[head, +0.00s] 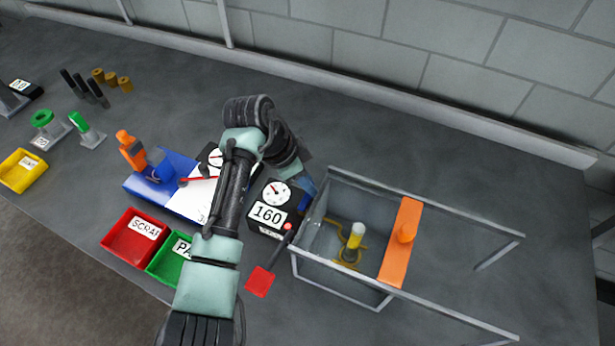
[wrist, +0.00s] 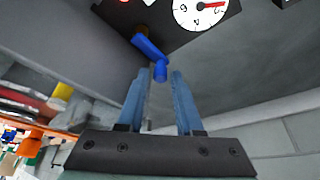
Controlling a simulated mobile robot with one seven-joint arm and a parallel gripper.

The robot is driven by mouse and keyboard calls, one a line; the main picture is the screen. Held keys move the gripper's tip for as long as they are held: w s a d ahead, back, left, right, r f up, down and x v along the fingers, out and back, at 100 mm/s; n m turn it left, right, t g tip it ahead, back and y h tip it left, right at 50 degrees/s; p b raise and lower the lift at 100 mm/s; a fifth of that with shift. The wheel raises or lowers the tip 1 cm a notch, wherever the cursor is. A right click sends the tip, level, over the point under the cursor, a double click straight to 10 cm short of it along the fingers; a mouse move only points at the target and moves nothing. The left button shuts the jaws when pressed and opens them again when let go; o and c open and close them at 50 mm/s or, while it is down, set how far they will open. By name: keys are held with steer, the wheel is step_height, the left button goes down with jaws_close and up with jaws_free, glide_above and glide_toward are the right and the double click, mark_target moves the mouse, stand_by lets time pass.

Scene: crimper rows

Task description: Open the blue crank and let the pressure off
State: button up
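The blue crank (wrist: 150,47) shows in the wrist view on the dark gauge box, with a yellow piece at its upper end. Its blue knob end lies just ahead of and between my fingertips. My gripper (wrist: 163,78) is open, with a gap visible on both sides of the knob; I cannot tell how deep the knob sits between the fingers. In the head view my arm reaches over the box labelled 160 (head: 268,215), and the crank is mostly hidden.
A clear-walled frame with an orange bar (head: 401,243) stands right of the box. A red-ended lever (head: 259,281) juts out in front. Red (head: 118,240) and green (head: 163,264) trays, a blue stand (head: 141,188) and a second dial (head: 216,158) lie left.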

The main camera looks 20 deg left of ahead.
steer(key=shift+f, duration=0.1)
jaws_close()
